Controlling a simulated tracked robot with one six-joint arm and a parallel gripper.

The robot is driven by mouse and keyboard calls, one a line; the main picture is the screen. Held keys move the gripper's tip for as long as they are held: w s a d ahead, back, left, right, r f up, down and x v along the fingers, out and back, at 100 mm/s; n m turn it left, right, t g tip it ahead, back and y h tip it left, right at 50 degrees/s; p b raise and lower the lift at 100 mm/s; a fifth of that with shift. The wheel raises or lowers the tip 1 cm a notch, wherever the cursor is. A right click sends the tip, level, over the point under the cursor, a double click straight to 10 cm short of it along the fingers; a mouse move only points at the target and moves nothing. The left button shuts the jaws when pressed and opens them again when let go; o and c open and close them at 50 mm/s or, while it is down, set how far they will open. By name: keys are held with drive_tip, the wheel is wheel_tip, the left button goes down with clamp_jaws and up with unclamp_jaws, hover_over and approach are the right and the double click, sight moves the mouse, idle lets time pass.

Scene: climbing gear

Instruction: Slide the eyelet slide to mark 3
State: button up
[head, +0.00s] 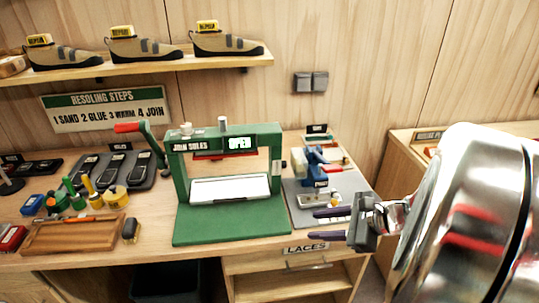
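My gripper (322,224) reaches in from the right with two purple-tipped fingers spread apart and nothing seen between them. It appears in front of a grey mat (353,177) at the right end of the bench. On the mat, close behind the fingers, lies a small pale metal piece (309,201), which may be the eyelet slide; it is too small to be sure. A blue tool (314,173) stands behind it. No numbered marks can be read, so mark 3 and the slide's position cannot be told. My arm hides the area to the right.
A green press (230,222) labelled "JOIN SOLES" and "OPEN" stands left of the mat. A wooden tray (73,236), small bottles and dark soles lie further left. A shelf (150,68) holds several shoes. Drawers marked "LACES" (290,263) are below.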

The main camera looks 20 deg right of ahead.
sight(336, 203)
drive_tip(key=s+d+m+t+h, duration=0.2)
drive_tip(key=d+m, duration=0.2)
drive_tip(key=d, duration=0.3)
drive_tip(key=s+d+f+m+t+h, duration=0.1)
drive_tip(key=d+m+t+h, duration=0.1)
drive_tip(key=d+m, duration=0.3)
drive_tip(key=d, duration=0.3)
drive_tip(key=shift+s+f+m+t, duration=0.25)
drive_tip(key=shift+s+m+t, duration=0.05)
drive_tip(key=shift+s, duration=0.1)
drive_tip(key=shift+w, duration=0.15)
drive_tip(key=x, duration=1.3)
drive_tip(key=shift+w+f, duration=0.25)
drive_tip(key=shift+c, duration=0.4)
clamp_jaws()
